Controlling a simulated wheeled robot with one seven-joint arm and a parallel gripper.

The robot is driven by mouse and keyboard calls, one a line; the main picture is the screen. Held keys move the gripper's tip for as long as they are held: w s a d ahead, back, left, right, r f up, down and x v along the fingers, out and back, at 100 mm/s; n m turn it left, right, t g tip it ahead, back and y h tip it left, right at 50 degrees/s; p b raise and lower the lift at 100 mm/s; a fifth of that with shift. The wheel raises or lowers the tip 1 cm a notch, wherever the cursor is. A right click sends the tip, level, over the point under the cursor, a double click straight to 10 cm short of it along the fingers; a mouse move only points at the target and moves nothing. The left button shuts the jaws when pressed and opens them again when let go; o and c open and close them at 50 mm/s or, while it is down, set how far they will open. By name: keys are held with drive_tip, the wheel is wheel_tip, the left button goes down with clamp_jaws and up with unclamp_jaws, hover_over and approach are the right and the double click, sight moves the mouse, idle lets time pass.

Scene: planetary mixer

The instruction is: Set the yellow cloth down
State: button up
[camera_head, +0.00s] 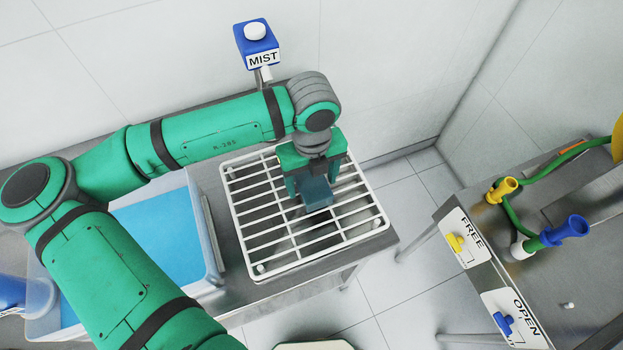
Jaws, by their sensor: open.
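My gripper (313,190) points down over the white wire rack (256,236), its fingers spread. A small blue-grey piece (318,193) shows between and just below the fingers, at the rack's bars. I cannot tell whether it is cloth or whether it touches the fingers. No yellow cloth can be made out on the rack. A yellow thing (618,140) is cut off at the right edge of the view, and I cannot tell what it is.
A tub of blue liquid (160,235) stands left of the rack, partly behind my arm. A blue MIST button box (257,42) stands behind the rack. At right, a metal table (570,270) carries FREE and OPEN labels, hoses and valves. Tiled floor lies between the tables.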

sight(312, 181)
wheel_tip(312, 181, up, 12)
idle(0.6)
drive_tip(key=shift+r, duration=0.1)
idle(0.4)
